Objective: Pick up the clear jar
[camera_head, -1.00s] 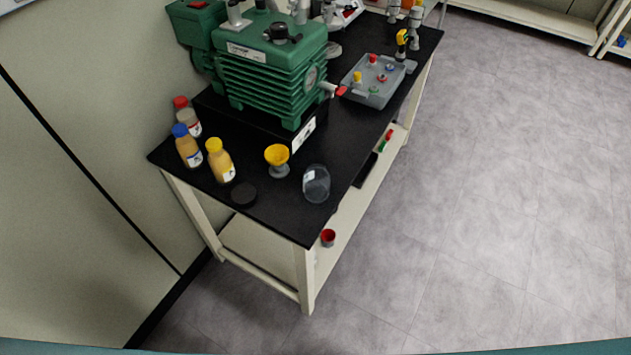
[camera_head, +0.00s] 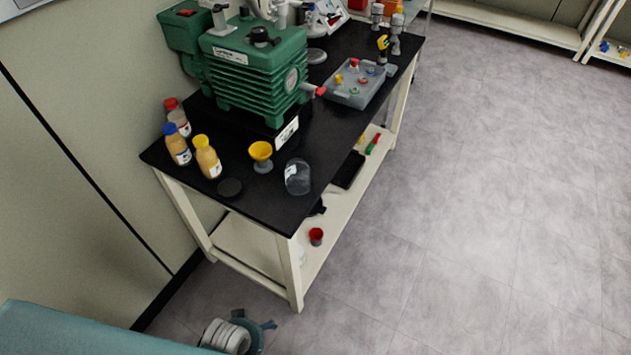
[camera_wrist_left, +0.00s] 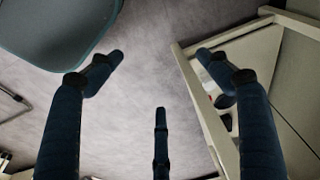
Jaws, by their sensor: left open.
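The clear jar (camera_head: 298,177) stands on the black table top (camera_head: 268,206) near its front right edge, with a white label on its side. A black round lid (camera_head: 229,187) lies on the table to its left. My left gripper (camera_head: 268,325) is at the bottom of the head view, low in front of the table and well apart from the jar. In the left wrist view its fingers (camera_wrist_left: 160,80) are spread, with nothing between them. The jar does not show in the wrist view. My right gripper is not in view.
A yellow-topped funnel piece (camera_head: 261,156) stands just left of the jar. Bottles (camera_head: 207,157) stand at the left edge. A green pump (camera_head: 250,70) and a grey tray (camera_head: 356,88) are behind. A lower shelf (camera_head: 325,215) holds a red cup (camera_head: 316,236). Floor at right is clear.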

